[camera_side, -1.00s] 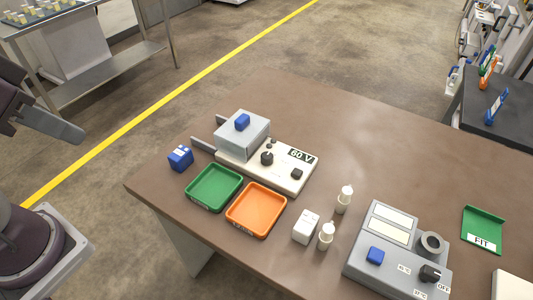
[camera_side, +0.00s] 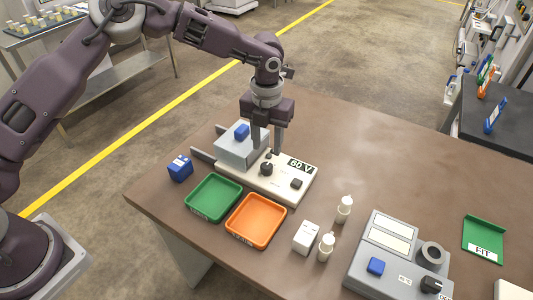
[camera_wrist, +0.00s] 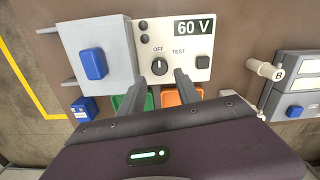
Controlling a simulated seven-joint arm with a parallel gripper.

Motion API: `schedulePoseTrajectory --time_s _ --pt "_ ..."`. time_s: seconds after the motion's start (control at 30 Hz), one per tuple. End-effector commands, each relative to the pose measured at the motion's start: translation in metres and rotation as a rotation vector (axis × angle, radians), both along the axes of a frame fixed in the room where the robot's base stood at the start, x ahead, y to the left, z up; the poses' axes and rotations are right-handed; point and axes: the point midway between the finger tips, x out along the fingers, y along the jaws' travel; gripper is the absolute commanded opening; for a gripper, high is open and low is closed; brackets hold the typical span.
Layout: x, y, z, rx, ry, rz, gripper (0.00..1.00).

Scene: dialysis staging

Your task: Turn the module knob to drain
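The white 60 V unit (camera_side: 253,183) has a black knob (camera_side: 266,168). In the wrist view this knob (camera_wrist: 159,67) sits below the OFF label, with TEST to its right. A grey unit (camera_side: 375,260) at the front right has another black knob (camera_side: 431,285), with small labels too small to read surely. My gripper (camera_side: 267,150) is above the 60 V unit, its two fingers apart and empty. In the wrist view the open fingers (camera_wrist: 156,84) point towards the 60 V unit's knob, with nothing between them. I cannot tell the height gap.
A grey box with a blue top (camera_side: 241,132) stands at the 60 V unit's left. A blue block (camera_side: 180,168), a green tray (camera_side: 190,206), an orange tray (camera_side: 232,231), a white block (camera_side: 306,237) and two bottles (camera_side: 344,208) are nearby. The table's back right is clear.

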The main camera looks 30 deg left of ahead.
Motion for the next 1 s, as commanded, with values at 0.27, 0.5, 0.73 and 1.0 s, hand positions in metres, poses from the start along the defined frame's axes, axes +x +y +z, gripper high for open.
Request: schedulePoseTrajectory --time_s 0.27,0.5,0.73,1.0 --pt "-0.003 0.0 -0.051 0.001 0.014 0.006 0.4" --pt "-0.002 0.0 -0.071 0.0 0.009 0.005 0.4" --pt "-0.002 0.0 -0.071 0.0 0.008 0.004 0.3" --pt "-0.002 0.0 -0.07 0.0 0.008 0.003 0.0"
